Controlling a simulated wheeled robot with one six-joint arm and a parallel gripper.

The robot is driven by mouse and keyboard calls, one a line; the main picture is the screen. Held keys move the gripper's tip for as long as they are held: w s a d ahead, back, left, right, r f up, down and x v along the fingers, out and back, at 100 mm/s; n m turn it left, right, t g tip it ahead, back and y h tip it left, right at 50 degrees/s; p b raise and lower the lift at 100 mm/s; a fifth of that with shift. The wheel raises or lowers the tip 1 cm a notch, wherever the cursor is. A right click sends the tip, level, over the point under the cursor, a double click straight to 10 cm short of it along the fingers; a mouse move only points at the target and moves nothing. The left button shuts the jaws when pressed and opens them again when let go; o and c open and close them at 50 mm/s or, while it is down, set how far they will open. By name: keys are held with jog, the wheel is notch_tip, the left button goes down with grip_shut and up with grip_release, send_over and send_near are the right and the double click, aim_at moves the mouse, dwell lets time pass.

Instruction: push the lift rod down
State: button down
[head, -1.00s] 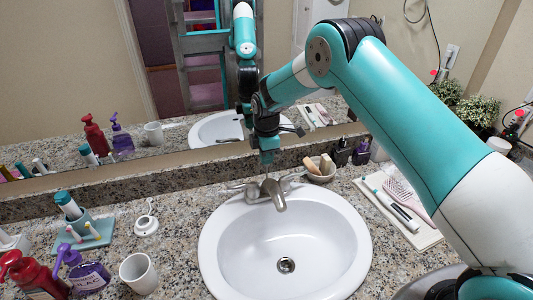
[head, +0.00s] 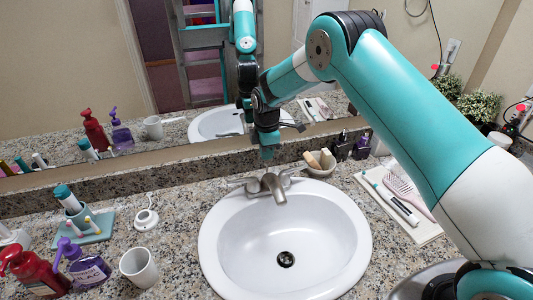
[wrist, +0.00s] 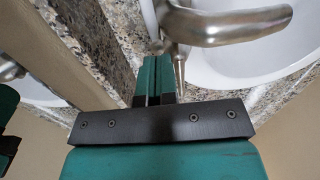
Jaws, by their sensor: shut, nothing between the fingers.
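The lift rod (wrist: 180,72) shows in the wrist view as a thin metal pin behind the faucet. It is just right of my fingertips there; I cannot tell whether they touch it. In the head view I cannot make it out clearly. The faucet (head: 271,186) stands at the back rim of the sink; its curved spout (wrist: 225,24) crosses the top of the wrist view. My gripper (head: 267,155) points down just above and behind the faucet. Its teal fingers (wrist: 155,72) are shut and empty. The drain (head: 285,259) looks dark with a small lighter centre.
A tray (head: 405,208) lies right of the white sink (head: 325,215). A mirror (head: 190,60) rises close behind. Pump bottles and a cup (head: 138,268) stand left.

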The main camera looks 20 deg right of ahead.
aim_at(267, 162)
jog(key=s+a+r+m+b, duration=0.1)
jog(key=s+r, duration=0.2)
jog(key=r, duration=0.6)
jog(key=s+a+r+m+b, duration=0.1)
jog(key=s+r, duration=0.1)
jog(key=r, duration=0.6)
jog(key=s+r+m+y, duration=0.1)
jog(key=s+r+m, duration=0.1)
jog(key=s, duration=0.9)
jog(key=s+a+r+m+y, duration=0.1)
jog(key=s+m, duration=0.3)
jog(key=s, duration=0.7)
jog(key=s+a+r+m+y, duration=0.1)
jog(key=s+r+m+y, duration=0.1)
jog(key=s, duration=1)
jog(key=shift+a+r+m, duration=0.2)
jog(key=shift+r+m, duration=0.3)
jog(key=shift+r, duration=0.3)
